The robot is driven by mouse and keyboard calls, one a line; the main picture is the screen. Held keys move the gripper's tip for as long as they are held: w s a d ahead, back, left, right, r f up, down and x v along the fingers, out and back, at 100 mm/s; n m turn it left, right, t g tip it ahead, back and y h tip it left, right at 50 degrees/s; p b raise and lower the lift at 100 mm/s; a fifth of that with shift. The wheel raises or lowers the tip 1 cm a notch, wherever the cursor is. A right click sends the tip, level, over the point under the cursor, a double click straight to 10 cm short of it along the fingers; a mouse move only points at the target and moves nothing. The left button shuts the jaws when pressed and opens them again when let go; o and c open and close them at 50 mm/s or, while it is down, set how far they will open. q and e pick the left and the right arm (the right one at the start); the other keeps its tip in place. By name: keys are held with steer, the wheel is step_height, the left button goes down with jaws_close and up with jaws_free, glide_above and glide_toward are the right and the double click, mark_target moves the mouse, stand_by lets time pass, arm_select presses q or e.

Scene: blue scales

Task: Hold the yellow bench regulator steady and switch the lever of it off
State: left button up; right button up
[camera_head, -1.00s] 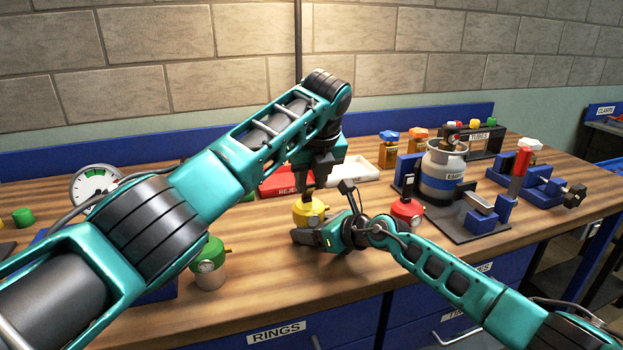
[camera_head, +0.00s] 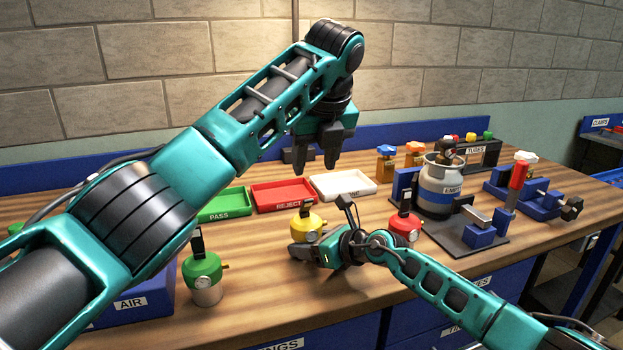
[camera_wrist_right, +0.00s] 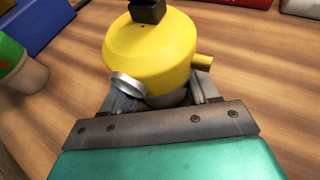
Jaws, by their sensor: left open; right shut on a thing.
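The yellow bench regulator (camera_head: 307,226) stands upright near the middle of the wooden bench. Its dark lever (camera_head: 305,208) sticks up from its top. My right gripper (camera_head: 312,250) is shut on the regulator low on its body. In the right wrist view the yellow dome (camera_wrist_right: 150,50) rises above my fingers, with a round gauge at left, a brass outlet at right and the foot of the dark lever on top. My left gripper (camera_head: 318,165) is open and empty, pointing down, above and apart from the regulator.
A green regulator (camera_head: 203,268) stands at left and a red one (camera_head: 404,228) at right. Green, red and white trays (camera_head: 343,184) lie behind. A grey-blue gas bottle (camera_head: 440,188) on a dark stand is farther right. Bare bench lies between the yellow and green regulators.

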arm_select(q)
steer(key=shift+v, duration=1.2)
